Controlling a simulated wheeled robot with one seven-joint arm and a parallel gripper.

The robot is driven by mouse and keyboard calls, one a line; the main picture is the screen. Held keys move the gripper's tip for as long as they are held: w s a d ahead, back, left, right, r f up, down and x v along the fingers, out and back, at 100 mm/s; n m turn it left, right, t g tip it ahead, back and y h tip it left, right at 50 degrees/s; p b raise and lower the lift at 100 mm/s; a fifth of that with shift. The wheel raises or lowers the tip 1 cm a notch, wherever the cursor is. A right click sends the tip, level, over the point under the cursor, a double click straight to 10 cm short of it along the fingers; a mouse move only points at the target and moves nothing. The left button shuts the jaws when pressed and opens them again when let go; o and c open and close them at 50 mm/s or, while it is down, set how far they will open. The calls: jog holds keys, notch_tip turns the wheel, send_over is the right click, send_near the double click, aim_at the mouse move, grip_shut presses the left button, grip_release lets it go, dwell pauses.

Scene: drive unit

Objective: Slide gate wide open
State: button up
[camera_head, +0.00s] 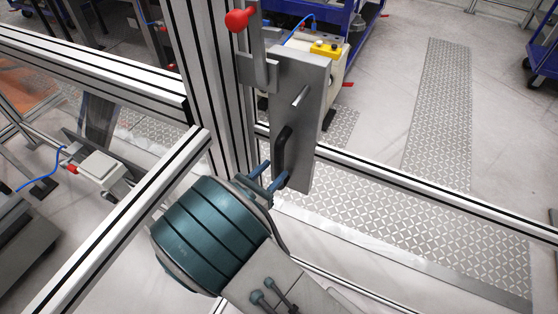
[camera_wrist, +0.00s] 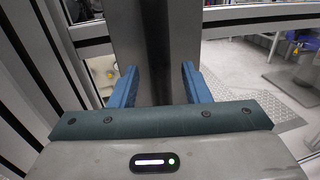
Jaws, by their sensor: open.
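The gate's grey metal plate (camera_head: 303,105) stands upright at the tall aluminium post, with a black pull handle (camera_head: 283,150) and a short silver lever (camera_head: 300,95) on it. A red knob (camera_head: 237,20) sits above on a metal bracket. My gripper (camera_head: 271,177) is open, its blue fingers pointing at the lower part of the plate, close to the handle's lower end. In the wrist view my gripper (camera_wrist: 160,88) has its fingers apart, with a dark upright strip, seemingly the handle (camera_wrist: 160,75), between them. I cannot tell whether a finger touches it.
Aluminium rails (camera_head: 440,195) run right and left from the tall post (camera_head: 208,80). A beige box with a yellow top (camera_head: 326,49) stands behind the plate. Patterned metal floor plates (camera_head: 437,110) lie beyond the right rail, where the floor is mostly clear.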

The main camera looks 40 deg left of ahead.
aim_at(276, 168)
jog(key=shift+w+a+p, duration=0.1)
jog(key=shift+w+p, duration=0.2)
jog(key=shift+w, duration=1.5)
grip_shut()
